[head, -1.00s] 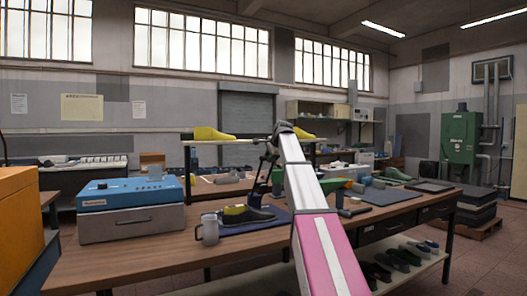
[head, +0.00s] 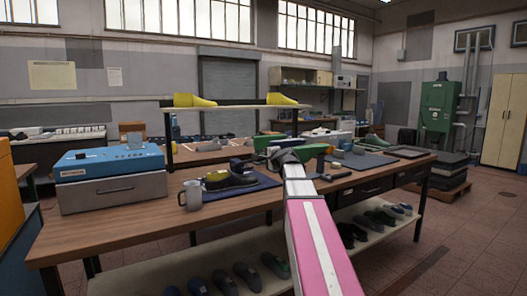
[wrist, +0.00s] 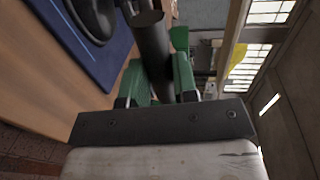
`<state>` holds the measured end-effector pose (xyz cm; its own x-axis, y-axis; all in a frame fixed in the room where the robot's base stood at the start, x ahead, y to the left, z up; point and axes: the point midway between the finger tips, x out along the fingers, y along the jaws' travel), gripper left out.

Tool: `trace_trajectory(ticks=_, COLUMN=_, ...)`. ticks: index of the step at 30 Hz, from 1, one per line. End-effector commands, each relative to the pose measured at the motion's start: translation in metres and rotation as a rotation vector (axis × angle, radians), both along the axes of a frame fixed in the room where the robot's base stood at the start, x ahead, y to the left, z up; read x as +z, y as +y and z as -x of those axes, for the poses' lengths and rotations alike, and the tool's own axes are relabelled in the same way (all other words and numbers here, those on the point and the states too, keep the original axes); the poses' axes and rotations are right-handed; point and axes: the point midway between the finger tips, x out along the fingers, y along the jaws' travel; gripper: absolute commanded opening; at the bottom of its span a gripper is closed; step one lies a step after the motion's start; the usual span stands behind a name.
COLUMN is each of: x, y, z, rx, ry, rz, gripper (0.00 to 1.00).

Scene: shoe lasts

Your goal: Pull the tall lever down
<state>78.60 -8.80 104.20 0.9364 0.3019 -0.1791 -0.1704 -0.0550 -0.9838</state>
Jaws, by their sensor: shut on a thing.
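The tall lever (wrist: 153,45) is a dark round bar with its flat end towards the top of the wrist view. My gripper (wrist: 158,98) is shut on it, one finger on each side of the bar. The lever is too small and too hidden by my arm to make out there.
A shelf with yellow lasts (head: 193,100) stands behind. More lasts lie on the lower shelf. Floor is free at the right.

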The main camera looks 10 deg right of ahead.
Motion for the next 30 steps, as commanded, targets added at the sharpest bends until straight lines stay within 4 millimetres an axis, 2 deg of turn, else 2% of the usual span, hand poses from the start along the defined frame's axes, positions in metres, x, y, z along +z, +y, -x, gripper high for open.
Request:
trace_trajectory(ticks=16, x=-0.081, y=-0.004, z=0.015, rx=0.004, ry=0.008, rz=0.001, gripper=0.0)
trace_trajectory(ticks=21, x=-0.095, y=-0.005, z=0.015, rx=0.003, ry=0.006, rz=0.001, gripper=0.0)
trace_trajectory(ticks=30, x=-0.108, y=-0.004, z=0.016, rx=0.005, ry=0.012, rz=0.006, gripper=0.0)
